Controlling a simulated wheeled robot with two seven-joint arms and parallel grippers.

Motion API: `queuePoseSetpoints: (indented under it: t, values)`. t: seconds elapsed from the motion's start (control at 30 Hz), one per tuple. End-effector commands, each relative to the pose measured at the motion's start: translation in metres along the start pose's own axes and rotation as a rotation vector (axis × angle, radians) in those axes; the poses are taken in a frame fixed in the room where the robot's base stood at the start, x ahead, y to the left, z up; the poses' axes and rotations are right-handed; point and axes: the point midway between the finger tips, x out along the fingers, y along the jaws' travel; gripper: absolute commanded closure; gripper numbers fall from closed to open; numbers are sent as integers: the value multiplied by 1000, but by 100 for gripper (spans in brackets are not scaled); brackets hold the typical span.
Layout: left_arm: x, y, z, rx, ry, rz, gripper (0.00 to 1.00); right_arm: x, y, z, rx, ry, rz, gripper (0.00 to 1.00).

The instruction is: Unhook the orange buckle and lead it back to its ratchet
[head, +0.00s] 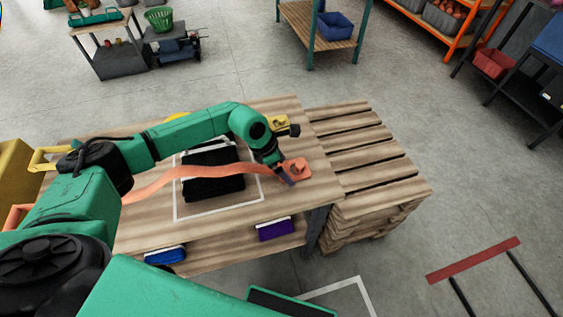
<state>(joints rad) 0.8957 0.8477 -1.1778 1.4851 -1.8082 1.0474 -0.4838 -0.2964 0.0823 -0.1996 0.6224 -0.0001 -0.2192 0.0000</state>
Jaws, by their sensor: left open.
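An orange strap (160,184) runs from the left edge of the wooden table (130,237), across a black folded bundle (213,186), to an orange fitting (297,166) near the table's right side. The orange buckle cannot be told apart from this fitting at this size. My left gripper (287,178) is open and low, right at the strap's right end beside the orange fitting. Whether its fingers touch the strap or buckle is unclear. Part of an orange object (15,215), possibly the ratchet, shows at the far left behind my arm. My right gripper is not in view.
A yellow fitting (281,121) sits behind the orange one, and a yellow frame (48,157) stands at left. A white outline (178,212) surrounds the bundle. A purple box (275,229) and a blue box (165,255) lie in front. Wooden pallets (375,160) adjoin the table at right.

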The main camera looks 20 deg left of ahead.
Motion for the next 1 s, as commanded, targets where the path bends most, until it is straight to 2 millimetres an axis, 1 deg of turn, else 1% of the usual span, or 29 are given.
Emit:
queuePoseSetpoints:
  t: [0.03,0.07,0.1,0.17,0.2,0.23,0.27,0.6,1.0]
  values:
    - [0,0,0,0,0,0,0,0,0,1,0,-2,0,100]
    - [0,0,0,0,0,0,4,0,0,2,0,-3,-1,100]
    - [0,0,0,0,0,0,19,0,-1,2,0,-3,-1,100]
    - [0,0,0,0,0,0,42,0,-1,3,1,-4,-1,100]
    - [0,0,0,0,0,0,57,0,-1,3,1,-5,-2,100]
    - [0,0,0,0,0,0,69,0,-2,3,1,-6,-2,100]
    - [-1,0,0,0,-1,0,73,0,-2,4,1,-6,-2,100]
    - [3,0,8,1,-3,1,73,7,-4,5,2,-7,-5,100]
    - [0,0,10,0,-2,1,73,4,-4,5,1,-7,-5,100]
